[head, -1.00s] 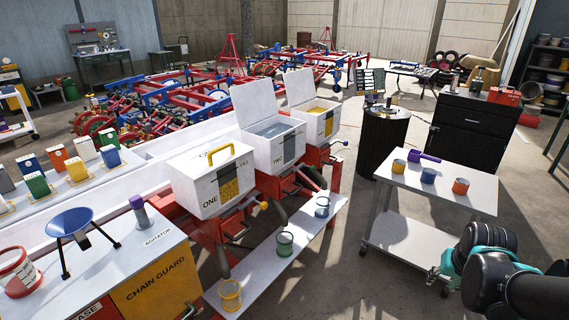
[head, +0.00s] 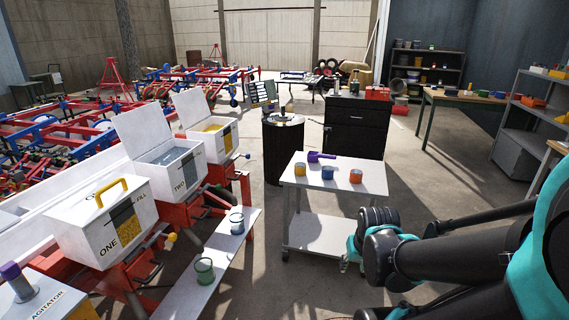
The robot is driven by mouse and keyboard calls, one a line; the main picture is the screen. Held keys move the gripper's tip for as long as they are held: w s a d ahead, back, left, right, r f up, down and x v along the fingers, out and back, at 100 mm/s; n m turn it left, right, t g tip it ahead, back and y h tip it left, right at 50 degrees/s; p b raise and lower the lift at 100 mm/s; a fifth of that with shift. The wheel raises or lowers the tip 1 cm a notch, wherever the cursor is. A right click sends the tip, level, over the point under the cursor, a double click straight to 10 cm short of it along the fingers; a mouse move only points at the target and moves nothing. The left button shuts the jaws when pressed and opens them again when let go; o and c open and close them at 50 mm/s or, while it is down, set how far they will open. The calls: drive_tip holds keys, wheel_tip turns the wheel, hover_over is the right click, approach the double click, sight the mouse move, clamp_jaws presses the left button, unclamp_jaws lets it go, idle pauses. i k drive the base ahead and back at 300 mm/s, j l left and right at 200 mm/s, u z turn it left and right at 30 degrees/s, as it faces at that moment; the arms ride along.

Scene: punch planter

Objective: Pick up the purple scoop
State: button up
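The purple scoop (head: 320,157) lies at the far left part of the white cart's top (head: 344,184), in the head view. Its handle points to the right and its cup end is at the left. My arm reaches in from the right edge, in front of the cart's right side. My gripper (head: 352,262) shows only as a small piece low beside the cart, below the dark wrist, and is mostly hidden. It is well apart from the scoop. I cannot tell whether it is open or shut.
Yellow (head: 299,169), blue (head: 327,172) and orange (head: 355,176) cups stand on the cart in front of the scoop. A black drum (head: 283,150) and a dark cabinet (head: 355,129) stand behind. White hopper boxes (head: 100,222) are at the left. Open floor lies right of the cart.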

sight(312, 156)
drive_tip(key=i+j+z, duration=0.15)
drive_tip(key=i, duration=0.45)
drive_tip(key=i+j+z, duration=0.1)
drive_tip(key=i+j, duration=0.2)
drive_tip(key=i, duration=0.25)
drive_tip(key=i+j+z, duration=0.15)
drive_tip(key=i+j, duration=0.15)
drive_tip(key=i, duration=0.25)
drive_tip(key=i+j+z, duration=0.1)
drive_tip(key=i+j, duration=0.25)
drive_tip(key=i, duration=0.2)
